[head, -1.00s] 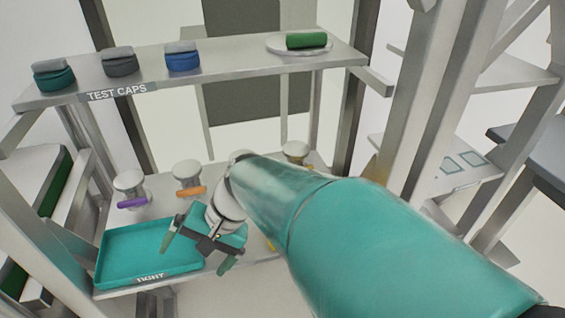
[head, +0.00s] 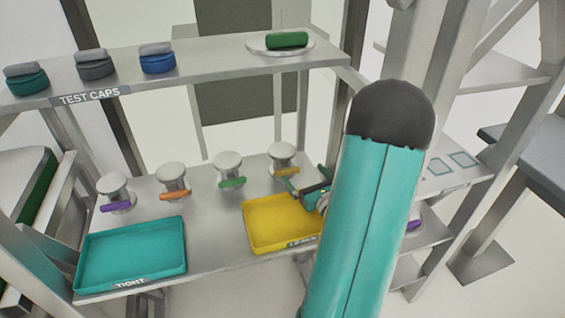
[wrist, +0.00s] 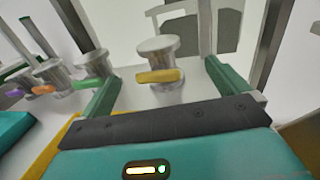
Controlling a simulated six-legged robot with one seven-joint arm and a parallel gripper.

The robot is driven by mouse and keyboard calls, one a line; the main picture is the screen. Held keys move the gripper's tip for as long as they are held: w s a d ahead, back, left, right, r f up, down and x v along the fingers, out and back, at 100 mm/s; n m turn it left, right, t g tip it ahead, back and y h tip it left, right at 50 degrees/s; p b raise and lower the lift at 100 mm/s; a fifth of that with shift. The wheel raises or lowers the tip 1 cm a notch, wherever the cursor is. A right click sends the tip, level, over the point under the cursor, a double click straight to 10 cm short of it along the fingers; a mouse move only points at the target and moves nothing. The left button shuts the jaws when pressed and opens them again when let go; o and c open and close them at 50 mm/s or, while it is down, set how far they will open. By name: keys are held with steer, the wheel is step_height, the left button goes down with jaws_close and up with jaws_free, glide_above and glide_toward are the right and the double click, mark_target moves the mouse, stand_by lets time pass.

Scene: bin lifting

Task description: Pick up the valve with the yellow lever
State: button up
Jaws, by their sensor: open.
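The valve with the yellow lever (head: 283,158) stands upright at the right end of a row of valves on the lower shelf in the head view. In the wrist view the yellow-lever valve (wrist: 157,62) is ahead, between the two green fingers, its yellow lever facing me. My gripper (head: 308,187) is open and just in front of this valve, at the right side of the yellow tray, partly hidden by my arm. In the wrist view my gripper (wrist: 160,90) has its fingers spread wide, and nothing is held.
Valves with green (head: 229,170), orange (head: 173,182) and purple (head: 115,192) levers stand to the left. A yellow tray (head: 275,243) and a teal tray marked TIGHT (head: 132,283) lie in front. An upper shelf with caps (head: 215,72) spans above.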

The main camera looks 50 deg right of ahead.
mark_target(285, 152)
steer(key=x, duration=1.2)
steer(key=shift+w+a, duration=0.15)
steer(key=shift+w, duration=0.15)
steer(key=shift+r, duration=0.15)
steer(key=c, duration=1.6)
steer(key=shift+o, duration=0.2)
steer(key=shift+r, duration=0.65)
steer(key=s+a+r, duration=0.1)
steer(key=a+r, duration=1)
steer(key=a, duration=0.3)
steer(key=shift+s+r, duration=0.3)
steer(key=shift+r, duration=0.05)
steer(key=shift+r, duration=0.1)
steer(key=shift+r, duration=2.9)
